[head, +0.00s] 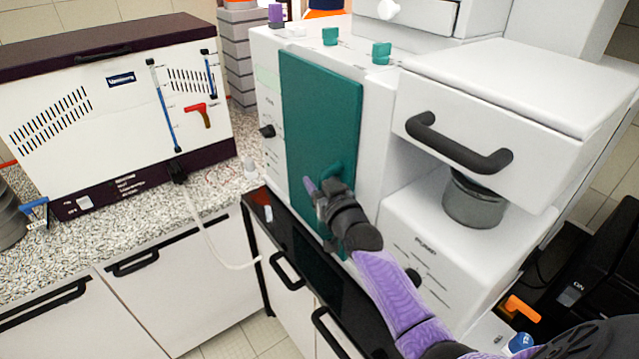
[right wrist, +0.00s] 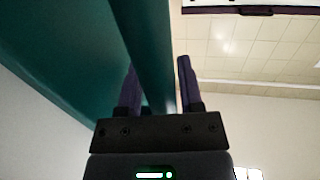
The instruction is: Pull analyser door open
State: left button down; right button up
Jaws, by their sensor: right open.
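The analyser door (head: 318,115) is a tall teal panel on the front of a white machine in the head view. It looks closed or nearly so. Its teal handle (head: 337,172) is low on the panel, partly hidden by my right gripper (head: 320,192). In the right wrist view, the right gripper (right wrist: 158,85) has its two purple fingers spread. A teal bar (right wrist: 148,45), seemingly the handle, runs between them, with a visible gap to the right finger. The wide teal door surface (right wrist: 65,55) lies to the left. My left gripper is not in view.
A white pump unit (head: 425,250) with a black-handled drawer (head: 460,145) stands right of the door. A white and maroon box (head: 120,110) sits on the speckled counter (head: 215,200) at left. Black-handled cabinets are below. The floor shows at bottom.

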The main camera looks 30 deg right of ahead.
grip_shut()
dwell(1.4)
